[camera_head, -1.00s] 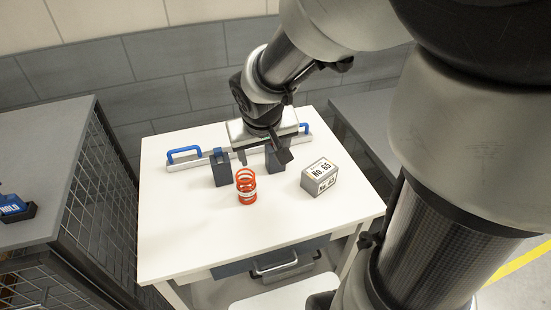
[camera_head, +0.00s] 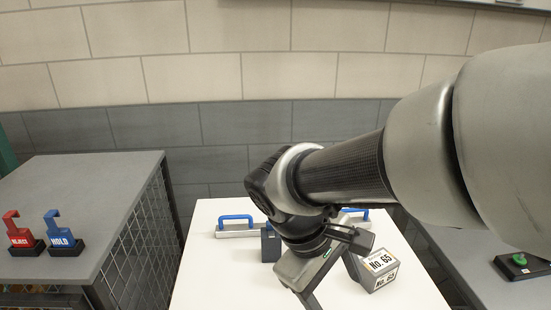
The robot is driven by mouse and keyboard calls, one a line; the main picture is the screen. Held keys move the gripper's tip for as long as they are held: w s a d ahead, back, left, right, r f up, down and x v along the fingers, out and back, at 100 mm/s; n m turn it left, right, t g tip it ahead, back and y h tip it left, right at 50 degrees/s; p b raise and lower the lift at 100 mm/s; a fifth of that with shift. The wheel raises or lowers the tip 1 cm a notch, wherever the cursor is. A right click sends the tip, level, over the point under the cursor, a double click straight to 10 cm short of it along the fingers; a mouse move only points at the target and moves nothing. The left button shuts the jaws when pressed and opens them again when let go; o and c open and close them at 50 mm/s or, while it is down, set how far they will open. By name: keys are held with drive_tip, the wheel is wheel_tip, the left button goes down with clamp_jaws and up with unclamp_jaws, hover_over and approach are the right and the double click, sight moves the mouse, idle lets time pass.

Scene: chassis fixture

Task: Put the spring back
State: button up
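The orange spring does not show in the head view now; it is either below the frame's bottom edge or hidden behind my gripper. My gripper (camera_head: 308,299) points down over the white table, with its fingertips at or beyond the bottom edge. One dark finger shows, and I cannot tell how far the fingers are apart or whether they hold anything. Behind it lies a light grey bar fixture (camera_head: 232,233) with blue handles. A dark upright block (camera_head: 270,244) stands in front of the bar, just left of my wrist. The second block is hidden by my arm.
A grey box marked No. 65 (camera_head: 378,266) stands close to the right of my gripper. A grey cabinet (camera_head: 90,180) at left holds red REJECT (camera_head: 20,238) and blue HOLD (camera_head: 62,240) pieces. A green button (camera_head: 519,259) sits on the right bench. The table's left part is clear.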

drive_tip(key=w+a+f+n+t+h+b, duration=0.2)
drive_tip(key=w+a+f+n+t, duration=0.1)
drive_tip(key=a+f+n+t, duration=0.1)
drive_tip(key=w+a+f+n+t+h+b, duration=0.3)
drive_tip(key=a+f+n+t, duration=0.1)
drive_tip(key=a+f+n, duration=0.3)
drive_tip(key=w+a+f+n+t+h+b, duration=0.2)
drive_tip(key=a+f+n+t+h+b, duration=0.1)
drive_tip(key=a+f+n, duration=0.3)
drive_tip(key=shift+w+a+f+n+t, duration=0.1)
drive_tip(key=shift+w+f+n+t, duration=0.15)
drive_tip(key=shift+n, duration=0.3)
drive_tip(key=shift+w+a+f+n+t, duration=0.15)
drive_tip(key=shift+n+t, duration=0.2)
drive_tip(key=shift+n, duration=0.2)
drive_tip(key=shift+w+d+b, duration=0.1)
drive_tip(key=shift+w+b, duration=0.05)
drive_tip(key=shift+b, duration=0.15)
drive_tip(key=b+x, duration=0.1)
drive_tip(key=x, duration=1)
drive_tip(key=shift+w+d+r, duration=0.1)
drive_tip(key=shift+w+d, duration=0.1)
drive_tip(key=shift+d, duration=0.05)
drive_tip(key=x, duration=0.3)
drive_tip(key=b+x, duration=0.1)
drive_tip(key=shift+d+f, duration=0.4)
drive_tip(key=shift+d, duration=0.1)
drive_tip(key=shift+w+d, duration=0.25)
drive_tip(key=shift+c, duration=0.3)
